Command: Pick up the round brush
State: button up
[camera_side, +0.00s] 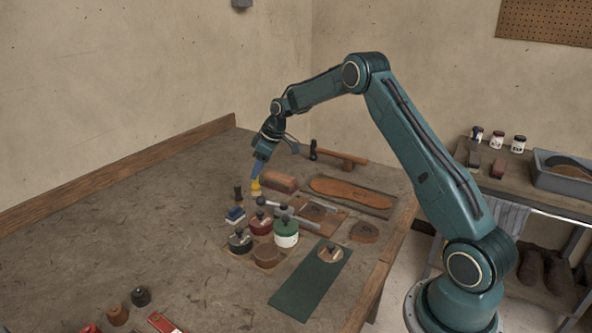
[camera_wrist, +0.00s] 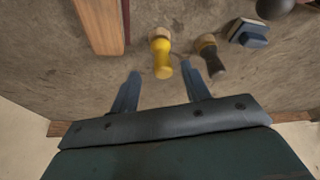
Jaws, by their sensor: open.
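A short round brush with a yellow handle and a pale tan round end (camera_wrist: 161,45) stands on the workbench; it also shows in the side view (camera_side: 256,188). My gripper (camera_side: 259,172) points down just above it. In the wrist view my open gripper (camera_wrist: 161,71) has one finger on each side of the yellow handle's near end, with gaps on both sides. I cannot tell how deep the handle sits between the fingers. A similar dark-handled piece (camera_wrist: 208,47) stands close on the right, near the right finger; it also shows in the side view (camera_side: 238,193).
A blue block (camera_wrist: 248,33) lies beyond the dark-handled piece. A brown wooden block (camera_wrist: 100,22) lies to the left in the wrist view. Several jars and tins, including a green-and-white jar (camera_side: 287,232), stand toward the front.

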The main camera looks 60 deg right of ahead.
aim_at(255, 183)
jog(key=shift+a+x, duration=0.2)
jog(key=shift+x, duration=2.35)
grip_shut()
